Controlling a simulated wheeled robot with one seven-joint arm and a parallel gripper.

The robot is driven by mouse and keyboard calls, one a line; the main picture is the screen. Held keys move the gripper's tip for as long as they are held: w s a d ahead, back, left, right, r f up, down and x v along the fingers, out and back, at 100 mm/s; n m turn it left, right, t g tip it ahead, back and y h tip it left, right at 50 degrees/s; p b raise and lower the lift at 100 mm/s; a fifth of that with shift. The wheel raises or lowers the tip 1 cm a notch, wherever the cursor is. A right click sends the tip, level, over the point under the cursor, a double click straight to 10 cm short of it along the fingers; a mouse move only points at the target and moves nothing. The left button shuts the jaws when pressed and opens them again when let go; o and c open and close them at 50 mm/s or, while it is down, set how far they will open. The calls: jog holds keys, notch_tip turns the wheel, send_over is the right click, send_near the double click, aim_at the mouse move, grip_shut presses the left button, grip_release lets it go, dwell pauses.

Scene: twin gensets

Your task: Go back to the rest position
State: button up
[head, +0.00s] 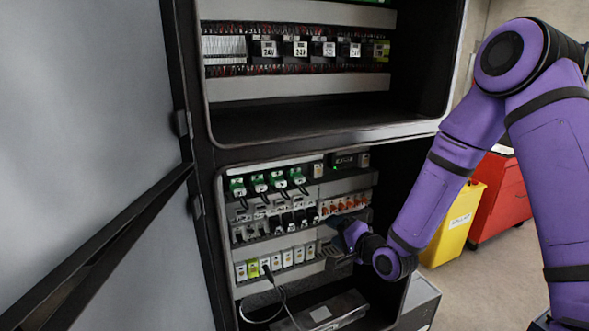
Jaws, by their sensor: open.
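My purple arm comes in from the right and bends down into the lower bay of an open electrical cabinet (212,148). My gripper (333,243) is inside this bay, at the right end of the lower rows of modules. Its fingers are small and dark here, and I cannot see anything held between them. I cannot tell whether the fingers touch the modules.
The cabinet door (90,120) stands open on the left. A shelf edge (330,132) lies above my wrist. A cable (281,295) hangs at the bay's lower left. A yellow bin (455,225) and a red cabinet (500,195) stand behind my arm.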

jog(key=s+d+r+n+g+h, duration=0.2)
jog(key=s+d+r+n+h, duration=0.25)
jog(key=r, duration=0.45)
jog(key=s+d+r+n+g+h, duration=0.1)
jog(key=s+d+r+g+h, duration=0.1)
jog(key=s+d+r+h, duration=0.45)
jog(key=s+d+r+n+g, duration=0.1)
jog(key=s+d+r, duration=0.1)
jog(key=s, duration=0.5)
jog(key=s+d+r+g+y, duration=0.1)
jog(key=s+d+r, duration=0.1)
jog(key=s+r, duration=0.3)
jog(key=s+d+r+n+g+y, duration=0.1)
jog(key=s+d+r+g, duration=0.1)
jog(key=s, duration=0.8)
jog(key=shift+s+d+r+n, duration=0.25)
jog(key=shift+r+n, duration=0.1)
jog(key=shift+r, duration=0.4)
